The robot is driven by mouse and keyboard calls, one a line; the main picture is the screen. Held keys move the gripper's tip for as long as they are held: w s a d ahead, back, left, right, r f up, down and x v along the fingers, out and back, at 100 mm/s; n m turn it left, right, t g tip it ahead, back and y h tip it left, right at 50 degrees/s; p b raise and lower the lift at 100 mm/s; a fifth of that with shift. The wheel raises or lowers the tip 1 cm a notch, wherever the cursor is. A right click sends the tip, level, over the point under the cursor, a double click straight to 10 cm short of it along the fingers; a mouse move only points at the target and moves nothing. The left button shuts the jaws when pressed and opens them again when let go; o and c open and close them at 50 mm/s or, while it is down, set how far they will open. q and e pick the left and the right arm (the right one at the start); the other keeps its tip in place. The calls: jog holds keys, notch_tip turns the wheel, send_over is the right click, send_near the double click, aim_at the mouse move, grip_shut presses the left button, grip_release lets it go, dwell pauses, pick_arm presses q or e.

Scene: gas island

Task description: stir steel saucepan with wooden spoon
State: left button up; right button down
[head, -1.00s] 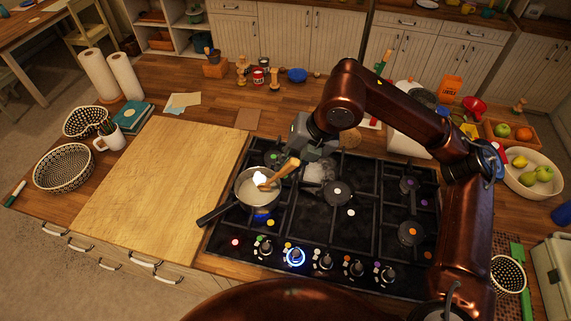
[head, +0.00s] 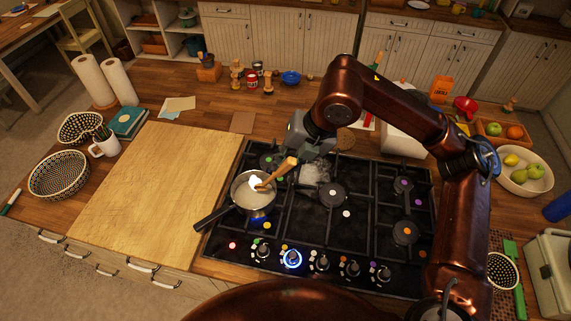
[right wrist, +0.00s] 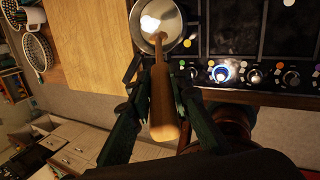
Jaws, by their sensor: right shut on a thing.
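The steel saucepan (head: 240,205) stands on the front left burner of the black stove, its dark handle pointing to the lower left. Pale contents show inside it. The wooden spoon (head: 286,166) leans in the pan with its lower end in the contents and its handle up to the right. My right gripper (head: 296,157) is above and right of the pan, shut on the spoon's handle. In the right wrist view the spoon (right wrist: 163,100) runs between the dark fingers (right wrist: 163,112) towards the saucepan (right wrist: 143,38). My left gripper is not in view.
The stove (head: 360,210) has a lit blue knob (head: 291,259) at its front. A large wooden board (head: 150,200) lies left of the pan. Patterned bowls (head: 59,176) and a mug (head: 104,147) stand further left. A fruit bowl (head: 526,180) is at the right.

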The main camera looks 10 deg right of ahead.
jog(key=shift+r+p, duration=2.4)
jog(key=shift+r, duration=2.15)
jog(key=shift+f, duration=0.1)
